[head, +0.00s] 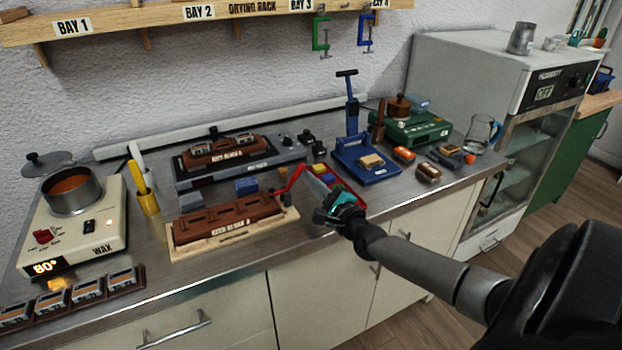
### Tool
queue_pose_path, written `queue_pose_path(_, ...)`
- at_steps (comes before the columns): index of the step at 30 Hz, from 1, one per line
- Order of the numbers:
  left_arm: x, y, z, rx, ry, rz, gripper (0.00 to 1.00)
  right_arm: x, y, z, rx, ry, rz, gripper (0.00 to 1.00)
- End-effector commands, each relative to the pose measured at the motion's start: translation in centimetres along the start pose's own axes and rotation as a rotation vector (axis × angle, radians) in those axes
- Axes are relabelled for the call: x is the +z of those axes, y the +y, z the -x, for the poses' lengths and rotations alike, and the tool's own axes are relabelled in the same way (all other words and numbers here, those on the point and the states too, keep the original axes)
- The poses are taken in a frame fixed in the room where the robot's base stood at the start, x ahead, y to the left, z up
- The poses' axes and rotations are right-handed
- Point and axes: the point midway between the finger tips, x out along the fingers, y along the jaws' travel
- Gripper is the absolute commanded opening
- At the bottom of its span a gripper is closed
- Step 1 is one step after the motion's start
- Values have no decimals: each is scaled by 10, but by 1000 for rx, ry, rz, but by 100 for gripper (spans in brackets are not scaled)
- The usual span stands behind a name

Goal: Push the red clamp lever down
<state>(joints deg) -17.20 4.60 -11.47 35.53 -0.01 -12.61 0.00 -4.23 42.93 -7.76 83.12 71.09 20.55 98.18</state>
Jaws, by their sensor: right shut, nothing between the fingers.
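The red clamp lever (288,182) slants upward to the right from the right end of a brown block (228,221) on a pale wooden base (183,249). My right gripper (310,180), with a teal part near its wrist, comes in from the right. It is shut and empty. Its grey fingers point up and left, with their tips close to the lever's raised end. I cannot tell whether they touch it. My left gripper is not in view.
A red tray (357,203) lies behind my gripper. A blue press (365,171) stands to its right. A second brown block (220,153) sits on a grey machine behind. A wax heater (108,235) with a pot is at the left. The counter's front edge runs below my gripper.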

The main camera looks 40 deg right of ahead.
Motion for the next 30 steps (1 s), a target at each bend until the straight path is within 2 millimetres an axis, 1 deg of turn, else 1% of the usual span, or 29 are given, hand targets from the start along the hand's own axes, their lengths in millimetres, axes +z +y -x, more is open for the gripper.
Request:
queue_pose_path(12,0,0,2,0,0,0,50,2,0,-1,2,0,7,0)
queue_pose_path(21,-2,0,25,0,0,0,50,16,-4,-3,21,0,185,0)
queue_pose_path(25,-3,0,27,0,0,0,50,17,-3,-3,26,0,224,0)
queue_pose_path(30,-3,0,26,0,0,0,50,16,-2,-3,27,0,226,0)
